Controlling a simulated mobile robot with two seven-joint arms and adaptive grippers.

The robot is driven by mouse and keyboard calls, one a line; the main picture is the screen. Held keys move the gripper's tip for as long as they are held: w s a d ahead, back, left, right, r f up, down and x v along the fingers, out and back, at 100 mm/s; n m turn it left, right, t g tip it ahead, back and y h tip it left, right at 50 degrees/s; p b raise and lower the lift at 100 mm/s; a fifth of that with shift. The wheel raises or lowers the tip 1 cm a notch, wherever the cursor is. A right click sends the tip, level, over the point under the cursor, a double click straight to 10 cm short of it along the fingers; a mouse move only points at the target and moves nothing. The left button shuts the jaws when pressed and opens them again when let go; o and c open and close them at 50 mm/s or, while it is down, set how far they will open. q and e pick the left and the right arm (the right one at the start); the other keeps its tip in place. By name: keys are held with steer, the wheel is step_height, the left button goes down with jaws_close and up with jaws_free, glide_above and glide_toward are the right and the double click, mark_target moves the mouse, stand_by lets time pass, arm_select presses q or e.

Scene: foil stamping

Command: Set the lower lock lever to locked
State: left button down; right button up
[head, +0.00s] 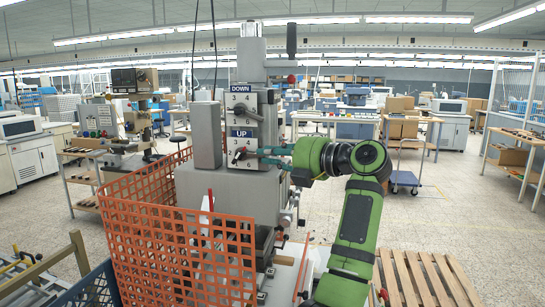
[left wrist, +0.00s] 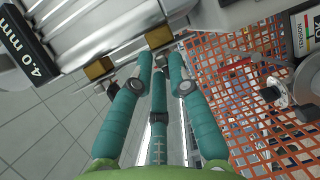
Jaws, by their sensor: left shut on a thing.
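The grey machine (head: 207,130) carries a front panel with a DOWN plate above an UP plate. My right gripper is not in view.
An orange mesh guard (head: 180,240) stands in front of the machine, and shows at the right of the left wrist view (left wrist: 240,95). Two brass blocks (left wrist: 158,37) sit close by the fingers. A wooden pallet (head: 425,275) lies at lower right.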

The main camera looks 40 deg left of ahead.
mark_target(252, 157)
arm_select(q)
step_height(252, 157, down, 3)
steer(key=y+b, duration=0.1)
steer(key=b, duration=0.1)
steer(key=m+y+b, duration=0.1)
steer(key=b, duration=0.1)
steer(key=shift+a+r+y+b, duration=0.15)
steer(key=shift+r+y+b, duration=0.05)
steer(key=shift+y+b, duration=0.2)
steer(key=shift+s+a+f+m+y+b, duration=0.15)
steer(key=shift+m+y+b, duration=0.15)
steer(key=shift+y+b, duration=0.25)
steer(key=shift+d+f+m+y+b, duration=0.1)
steer(key=shift+m+y+b, duration=0.2)
steer(key=shift+y+b, duration=0.2)
steer(key=shift+a, duration=0.1)
